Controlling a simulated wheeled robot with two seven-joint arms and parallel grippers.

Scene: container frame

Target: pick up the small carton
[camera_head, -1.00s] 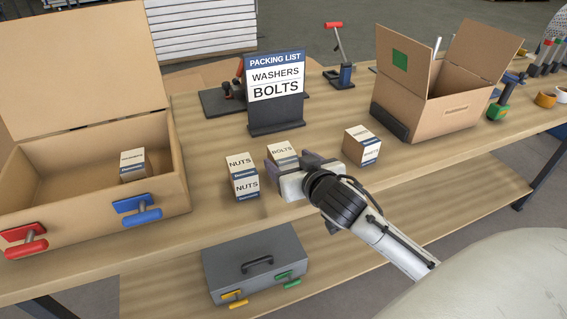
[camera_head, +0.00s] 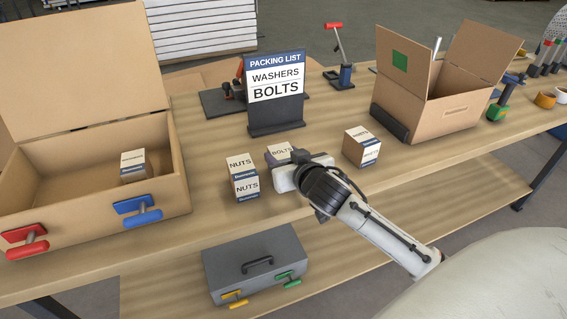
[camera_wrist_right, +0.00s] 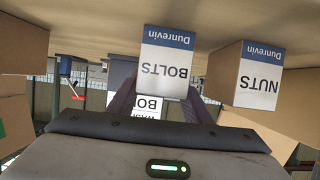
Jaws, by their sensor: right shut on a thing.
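The small BOLTS carton (camera_head: 280,152) is on the wooden table below the packing list sign, partly hidden by my right gripper (camera_head: 287,165). In the right wrist view the BOLTS carton (camera_wrist_right: 168,60) appears upside down between the dark fingers of the right gripper (camera_wrist_right: 164,103), which is shut on it. I cannot see clear lift off the table. The packing list sign (camera_head: 276,80) reads WASHERS and BOLTS. My left gripper is not in view.
A NUTS carton (camera_head: 243,182) stands close on the left, another small carton (camera_head: 362,146) on the right. An open case (camera_head: 90,215) at left holds a washers carton (camera_head: 133,165). An open cardboard box (camera_head: 445,115) stands at back right. A grey toolbox (camera_head: 255,265) sits on the lower shelf.

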